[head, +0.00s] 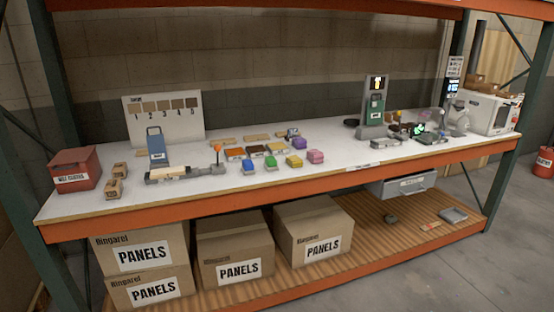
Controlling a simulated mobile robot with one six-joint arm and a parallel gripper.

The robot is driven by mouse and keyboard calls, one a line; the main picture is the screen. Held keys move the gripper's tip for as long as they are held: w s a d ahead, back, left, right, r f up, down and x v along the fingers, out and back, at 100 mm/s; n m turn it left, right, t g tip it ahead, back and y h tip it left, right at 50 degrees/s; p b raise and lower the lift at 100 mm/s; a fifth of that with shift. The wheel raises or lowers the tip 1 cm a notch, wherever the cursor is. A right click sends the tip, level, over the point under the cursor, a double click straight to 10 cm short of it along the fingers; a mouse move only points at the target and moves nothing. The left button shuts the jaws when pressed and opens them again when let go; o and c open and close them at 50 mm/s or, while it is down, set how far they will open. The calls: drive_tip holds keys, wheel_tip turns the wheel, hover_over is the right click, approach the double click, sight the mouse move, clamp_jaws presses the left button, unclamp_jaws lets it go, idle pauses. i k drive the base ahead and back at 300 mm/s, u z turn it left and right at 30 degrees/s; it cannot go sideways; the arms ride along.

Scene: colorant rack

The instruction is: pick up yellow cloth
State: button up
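A small yellow block-like item (294,161), which looks like the yellow cloth, lies on the white tabletop (340,180) of the rack's upper shelf. It sits in a front row between a green item (271,163) and a pink item (315,156), with a blue item (249,167) further left. It is too small to tell whether it is folded cloth or something else. Nothing covers it from the front. My gripper is not in view.
A red box (76,170) stands at the left end, beside small wooden blocks. A grey device (185,172) with an orange-topped post lies left of the row. A purple item (299,143) and small trays are behind.

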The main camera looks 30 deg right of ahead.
sight(293, 161)
drive_tip(key=u, duration=0.25)
drive_tip(key=i, duration=0.9)
drive_tip(key=z, duration=0.05)
